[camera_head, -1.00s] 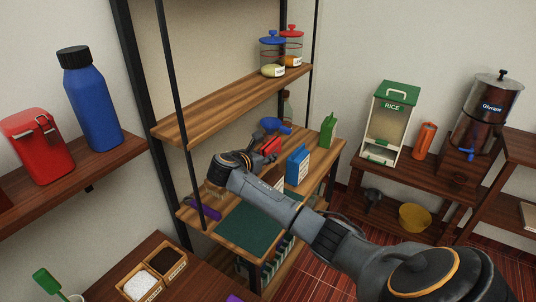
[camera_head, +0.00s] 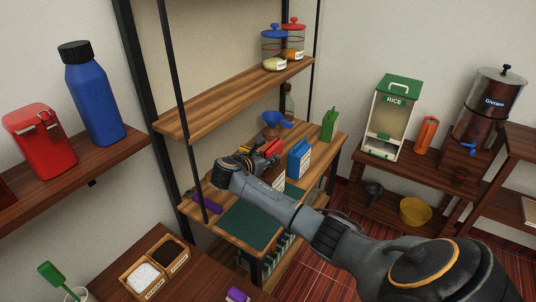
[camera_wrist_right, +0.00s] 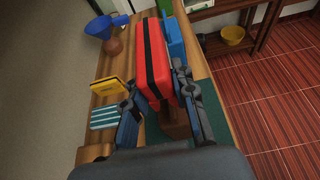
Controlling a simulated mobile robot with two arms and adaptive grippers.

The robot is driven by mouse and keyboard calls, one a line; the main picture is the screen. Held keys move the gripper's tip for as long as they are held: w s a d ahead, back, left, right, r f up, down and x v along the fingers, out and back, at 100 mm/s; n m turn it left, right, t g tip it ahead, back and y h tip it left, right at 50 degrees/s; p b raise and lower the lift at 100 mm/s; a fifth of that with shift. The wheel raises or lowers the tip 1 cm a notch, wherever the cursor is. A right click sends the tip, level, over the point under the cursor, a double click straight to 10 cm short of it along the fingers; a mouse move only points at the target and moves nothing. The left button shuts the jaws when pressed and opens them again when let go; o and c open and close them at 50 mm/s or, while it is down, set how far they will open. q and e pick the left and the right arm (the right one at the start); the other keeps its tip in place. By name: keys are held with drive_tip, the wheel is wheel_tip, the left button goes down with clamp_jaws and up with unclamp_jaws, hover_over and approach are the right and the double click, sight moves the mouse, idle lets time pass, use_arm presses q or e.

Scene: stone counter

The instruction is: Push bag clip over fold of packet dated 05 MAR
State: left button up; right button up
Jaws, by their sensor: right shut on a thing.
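My right gripper (camera_head: 264,160) is over the middle shelf, partly hidden by its own wrist in the head view. In the right wrist view its fingers (camera_wrist_right: 160,103) are shut on a red block with a black stripe (camera_wrist_right: 153,58); it shows red beside the gripper in the head view (camera_head: 272,147). I cannot tell for sure whether it is the bag clip. A blue packet with a white label (camera_head: 299,160) stands just right of the gripper. A brown thing (camera_wrist_right: 175,122) shows below the red block, partly hidden. No date is legible. My left gripper is not in view.
A blue funnel (camera_head: 277,124) and a green carton (camera_head: 329,124) stand farther back on the shelf. A yellow item (camera_wrist_right: 110,86) and a striped blue item (camera_wrist_right: 110,117) lie left of the fingers. A dark green mat (camera_head: 250,225) is bare in front.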

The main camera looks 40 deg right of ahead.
sight(268, 169)
drive_tip(key=shift+f+b, duration=0.45)
drive_tip(key=shift+f, duration=1.85)
drive_tip(key=o, duration=1.1)
drive_tip(key=shift+c, duration=0.2)
drive_tip(key=v, duration=1.2)
drive_tip(key=shift+s+a+f, duration=0.1)
drive_tip(key=shift+a+f, duration=0.05)
drive_tip(key=shift+f, duration=0.1)
